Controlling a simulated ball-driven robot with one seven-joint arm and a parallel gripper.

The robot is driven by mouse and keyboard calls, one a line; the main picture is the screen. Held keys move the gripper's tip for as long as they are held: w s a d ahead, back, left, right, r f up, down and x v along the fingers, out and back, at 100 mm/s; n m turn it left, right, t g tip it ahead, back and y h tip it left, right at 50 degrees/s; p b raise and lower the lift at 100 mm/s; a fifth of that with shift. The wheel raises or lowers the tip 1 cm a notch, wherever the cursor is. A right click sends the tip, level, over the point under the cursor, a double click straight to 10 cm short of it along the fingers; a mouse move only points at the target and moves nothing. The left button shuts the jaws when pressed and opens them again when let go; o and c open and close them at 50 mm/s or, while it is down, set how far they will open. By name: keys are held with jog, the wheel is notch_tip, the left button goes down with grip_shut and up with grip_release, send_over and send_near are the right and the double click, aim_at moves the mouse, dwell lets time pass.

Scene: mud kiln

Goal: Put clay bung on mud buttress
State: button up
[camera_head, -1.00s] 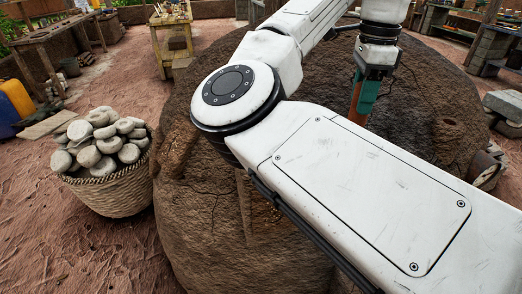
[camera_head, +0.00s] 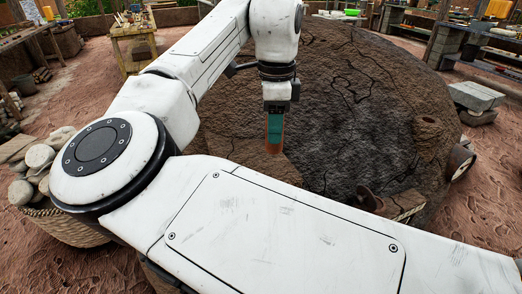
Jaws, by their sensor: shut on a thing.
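My gripper (camera_head: 275,128) points straight down over the mud kiln, with a teal finger facing the camera. It is shut on an orange-brown piece (camera_head: 274,148), which seems to be the clay bung. Only its lower end and a thin edge show; the finger hides most of it. Right below is a lighter brown, lumpy mud shoulder (camera_head: 240,150), which seems to be the mud buttress; my arm covers its near side. I cannot tell whether the piece touches the mud.
The cracked dark kiln dome (camera_head: 360,100) fills the middle and right. A basket (camera_head: 70,228) of pale stones (camera_head: 38,157) stands at left, partly behind my arm. Grey blocks (camera_head: 476,96) stand farther right.

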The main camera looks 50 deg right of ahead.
jog(key=shift+w+a+f, duration=0.25)
jog(key=shift+a+f, duration=0.15)
jog(key=shift+f, duration=0.65)
jog(key=shift+w+a+f, duration=0.25)
jog(key=shift+a+f, duration=0.1)
jog(key=shift+f, duration=0.7)
jog(key=shift+w+a+f, duration=0.25)
jog(key=shift+a+f, duration=0.15)
jog(key=shift+f, duration=0.65)
jog(key=shift+f, duration=0.15)
jog(key=o, duration=1.2)
notch_tip(320, 180, up, 12)
jog(key=shift+r, duration=0.15)
